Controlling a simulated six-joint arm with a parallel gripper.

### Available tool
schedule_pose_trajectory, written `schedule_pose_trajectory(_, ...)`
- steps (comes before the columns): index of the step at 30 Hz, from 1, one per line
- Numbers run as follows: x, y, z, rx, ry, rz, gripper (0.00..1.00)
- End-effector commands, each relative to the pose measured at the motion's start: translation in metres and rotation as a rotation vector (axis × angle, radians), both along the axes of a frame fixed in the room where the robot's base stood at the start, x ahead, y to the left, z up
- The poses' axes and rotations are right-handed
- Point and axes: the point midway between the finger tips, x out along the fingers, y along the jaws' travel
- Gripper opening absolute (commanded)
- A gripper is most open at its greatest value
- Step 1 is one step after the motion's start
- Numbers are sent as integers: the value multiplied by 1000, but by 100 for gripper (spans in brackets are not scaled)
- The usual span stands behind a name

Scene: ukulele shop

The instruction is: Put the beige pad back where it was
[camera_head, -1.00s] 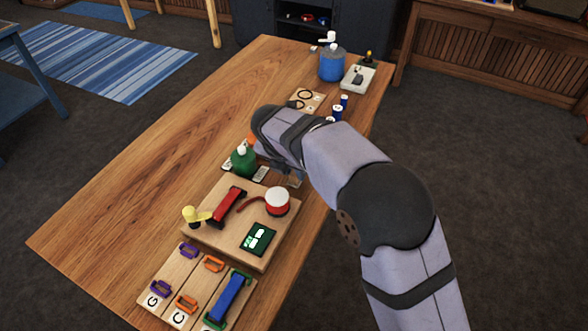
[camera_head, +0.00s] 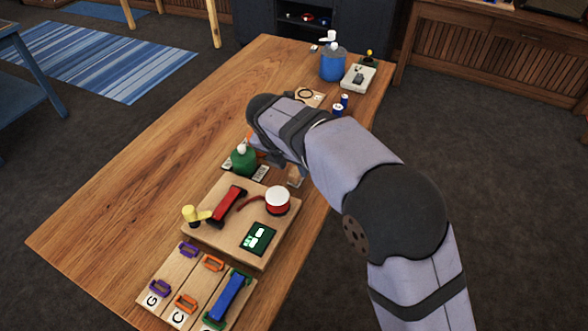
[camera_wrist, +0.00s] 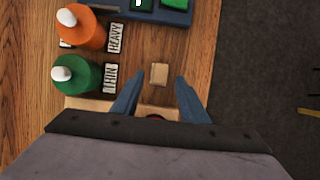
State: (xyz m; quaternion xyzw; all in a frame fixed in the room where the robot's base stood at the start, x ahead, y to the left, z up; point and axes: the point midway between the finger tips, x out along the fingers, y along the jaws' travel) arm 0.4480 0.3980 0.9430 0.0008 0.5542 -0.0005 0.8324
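The beige pad (camera_wrist: 159,74) is a small tan block lying on the wooden table, near its right edge in the wrist view. In the head view it (camera_head: 295,177) shows just beyond the wooden board, partly beside my arm. My gripper (camera_wrist: 159,81) is open and empty. In the wrist view its two blue-grey fingers stand apart, with the pad between and slightly ahead of the tips and clear gaps on both sides. In the head view the gripper (camera_head: 277,159) is above and up-left of the pad, partly hidden by my wrist.
A green bottle (camera_wrist: 78,75) by a THIN label and an orange bottle (camera_wrist: 80,28) by a HEAVY label stand left of the pad. A wooden board (camera_head: 206,231) carries a red tool, a red-and-white spool and a green display. Bare table (camera_head: 130,190) lies to the left.

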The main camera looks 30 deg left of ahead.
Motion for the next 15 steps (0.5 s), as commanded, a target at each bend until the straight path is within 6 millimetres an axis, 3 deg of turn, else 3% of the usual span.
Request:
schedule_pose_trajectory(9,-22,1,53,2,-2,3,40)
schedule_pose_trajectory(15,-32,1,75,1,-1,1,40)
